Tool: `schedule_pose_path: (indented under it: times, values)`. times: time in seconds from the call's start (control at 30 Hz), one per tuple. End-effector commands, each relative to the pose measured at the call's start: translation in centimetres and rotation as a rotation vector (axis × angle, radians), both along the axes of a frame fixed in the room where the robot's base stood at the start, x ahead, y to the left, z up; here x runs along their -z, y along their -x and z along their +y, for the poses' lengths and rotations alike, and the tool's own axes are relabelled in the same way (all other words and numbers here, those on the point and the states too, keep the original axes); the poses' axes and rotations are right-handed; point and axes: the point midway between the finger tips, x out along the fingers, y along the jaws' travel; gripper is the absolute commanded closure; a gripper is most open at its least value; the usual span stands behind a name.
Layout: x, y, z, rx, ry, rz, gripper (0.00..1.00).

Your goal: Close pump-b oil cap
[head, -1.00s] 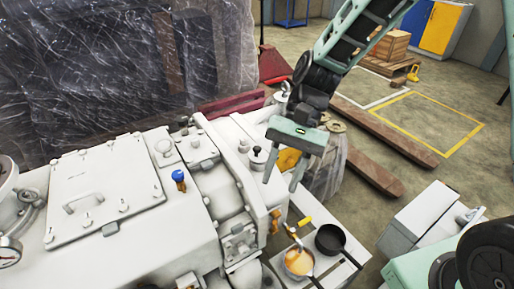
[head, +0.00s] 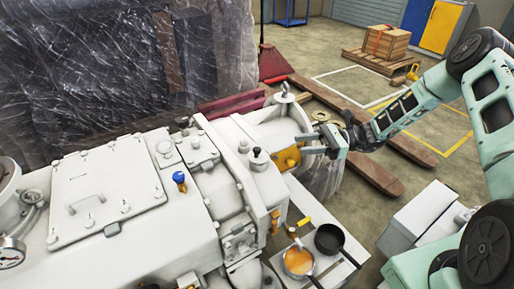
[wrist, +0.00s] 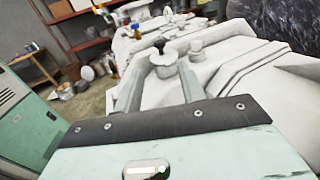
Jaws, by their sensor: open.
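A white fitting with a dark top (head: 257,154) stands upright on the right end of the pale pump housing (head: 120,240) in the head view. I cannot tell for sure whether it is the pump-b oil cap. My gripper (head: 304,145) is open and empty, right of this fitting and apart from it, its fingers pointing left. In the wrist view, a short pale round fitting (wrist: 165,66) shows between the fingers, beyond their tips. A dark knob (wrist: 160,43) shows just behind it. A second pale fitting (wrist: 196,48) stands to its right.
A blue-topped fitting (head: 180,180) stands further left on the housing. A lifting eye (head: 284,90) rises behind my gripper. Two pans (head: 329,239) (head: 298,262) sit below, at the front. Wrapped plastic sheeting (head: 80,75) stands behind the pump.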

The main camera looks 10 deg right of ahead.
Motion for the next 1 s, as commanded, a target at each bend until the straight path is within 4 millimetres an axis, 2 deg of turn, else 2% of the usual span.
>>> schedule_pose_path:
  times: [0.03,0.4,0.6,0.8,1.0]
  values:
    - [-0.3,0.0,1.2,-0.004,-0.001,0.001,0.60]
    - [-0.3,-0.6,9.0,-0.006,0.001,0.002,0.60]
    - [-0.2,-0.9,12.4,-0.005,0.001,0.000,0.60]
    - [-0.1,-1.1,14.3,-0.003,0.002,-0.001,0.60]
    - [0.0,-1.1,14.7,-0.001,0.002,-0.001,0.60]
